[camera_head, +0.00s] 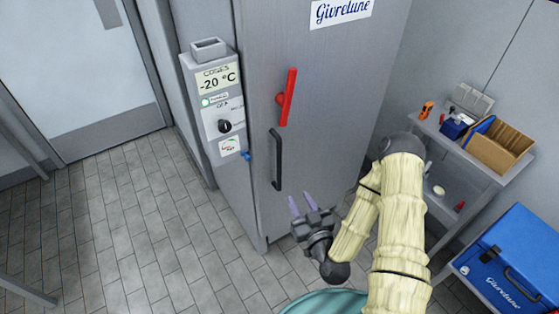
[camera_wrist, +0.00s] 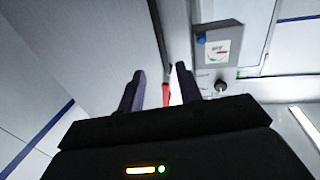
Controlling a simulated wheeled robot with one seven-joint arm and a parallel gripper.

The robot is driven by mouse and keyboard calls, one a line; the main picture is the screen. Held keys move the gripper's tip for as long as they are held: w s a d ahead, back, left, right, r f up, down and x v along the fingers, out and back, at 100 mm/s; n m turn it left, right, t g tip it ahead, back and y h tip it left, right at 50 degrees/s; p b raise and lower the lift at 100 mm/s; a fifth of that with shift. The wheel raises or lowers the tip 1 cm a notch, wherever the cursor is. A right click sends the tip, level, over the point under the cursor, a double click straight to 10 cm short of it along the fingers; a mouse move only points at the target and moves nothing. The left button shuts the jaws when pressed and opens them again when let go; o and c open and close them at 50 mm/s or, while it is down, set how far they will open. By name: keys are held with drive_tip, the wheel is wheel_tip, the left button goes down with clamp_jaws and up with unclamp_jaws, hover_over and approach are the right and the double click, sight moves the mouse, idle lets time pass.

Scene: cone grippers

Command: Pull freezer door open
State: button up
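The freezer door (camera_head: 325,105) is a tall grey panel and looks closed in the head view. A black vertical handle (camera_head: 277,160) is on its left part. A red lever (camera_head: 288,97) sits above the handle, tilted slightly from upright. My gripper (camera_head: 302,202) is below and right of the handle, apart from it, with its two purple fingers spread. In the wrist view my gripper (camera_wrist: 158,85) is open with nothing between the fingers. The red lever (camera_wrist: 166,95) shows beyond the fingers. I cannot make out the black handle clearly there.
A control panel (camera_head: 216,110) reading -20 °C is on the freezer's left side. A shelf (camera_head: 455,150) with boxes and a blue cooler (camera_head: 510,265) stand at the right. The tiled floor (camera_head: 130,210) at left is clear. A pale door (camera_head: 65,60) is at back left.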

drive_tip(key=shift+w, duration=0.15)
drive_tip(key=b, duration=0.7)
approach(280, 162)
drive_tip(key=p+x, duration=0.3)
drive_tip(key=x, duration=0.7)
drive_tip(key=shift+w+a+f+p, duration=0.1)
drive_tip(key=shift+w+a+p, duration=0.05)
drive_tip(key=shift+w+p, duration=0.2)
clamp_jaws()
